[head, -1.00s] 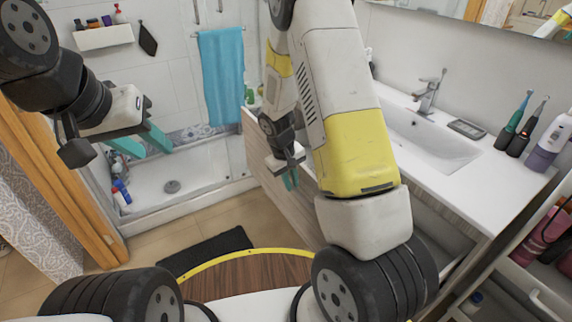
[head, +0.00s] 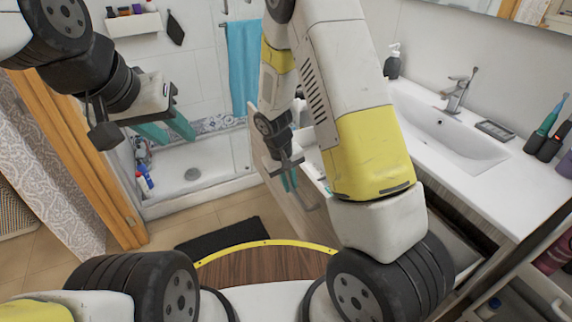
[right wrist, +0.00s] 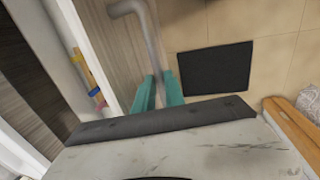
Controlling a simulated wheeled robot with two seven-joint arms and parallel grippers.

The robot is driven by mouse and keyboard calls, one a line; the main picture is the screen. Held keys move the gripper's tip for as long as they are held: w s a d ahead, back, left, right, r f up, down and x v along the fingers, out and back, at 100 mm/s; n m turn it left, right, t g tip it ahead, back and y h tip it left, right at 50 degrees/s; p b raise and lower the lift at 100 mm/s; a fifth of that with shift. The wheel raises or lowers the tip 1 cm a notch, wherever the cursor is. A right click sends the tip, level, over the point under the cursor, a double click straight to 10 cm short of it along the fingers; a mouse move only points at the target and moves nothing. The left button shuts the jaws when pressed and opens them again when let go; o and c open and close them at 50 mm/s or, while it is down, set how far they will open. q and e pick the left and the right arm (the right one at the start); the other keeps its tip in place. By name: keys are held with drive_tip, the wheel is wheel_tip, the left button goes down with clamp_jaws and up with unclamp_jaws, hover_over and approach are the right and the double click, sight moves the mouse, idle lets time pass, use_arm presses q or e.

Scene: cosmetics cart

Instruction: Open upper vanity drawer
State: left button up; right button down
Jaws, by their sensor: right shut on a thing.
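The upper vanity drawer (head: 299,210) stands pulled out from under the white sink top, and part of its inside shows behind its front. In the right wrist view, its wood-grained front (right wrist: 112,52) carries a grey bar handle (right wrist: 150,35). My right gripper (head: 289,180) is at this handle; in the right wrist view its teal fingers (right wrist: 159,92) lie on both sides of the bar, shut on it. My arm hides much of the vanity in the head view. My left gripper (head: 166,130) is held up at the left, empty, its teal fingers apart.
The white sink top (head: 480,187) with a tap (head: 458,92) lies at the right. A shelf cart (head: 530,285) stands at the lower right. A dark mat (head: 222,238) lies on the tiled floor before the shower tray (head: 200,180). A wooden door frame (head: 85,170) is at the left.

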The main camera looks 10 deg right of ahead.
drive_tip(key=c, duration=1.7)
unclamp_jaws()
wheel_tip(320, 180, up, 8)
drive_tip(key=a, duration=0.1)
drive_tip(key=shift+s+a+f, duration=0.15)
drive_tip(key=shift+s+a, duration=0.05)
drive_tip(key=shift+s, duration=0.05)
drive_tip(key=s+d+r+m+t+y, duration=0.1)
drive_tip(key=s+d+r, duration=0.15)
drive_tip(key=r, duration=0.55)
drive_tip(key=s+d+r+m+t+y, duration=0.15)
drive_tip(key=s+r, duration=0.25)
drive_tip(key=r, duration=0.4)
drive_tip(key=s+d+r+t+y, duration=0.1)
drive_tip(key=s+d+r+t, duration=0.2)
drive_tip(key=s+r, duration=0.6)
drive_tip(key=s+m, duration=0.1)
drive_tip(key=s, duration=0.2)
drive_tip(key=shift+y, duration=0.35)
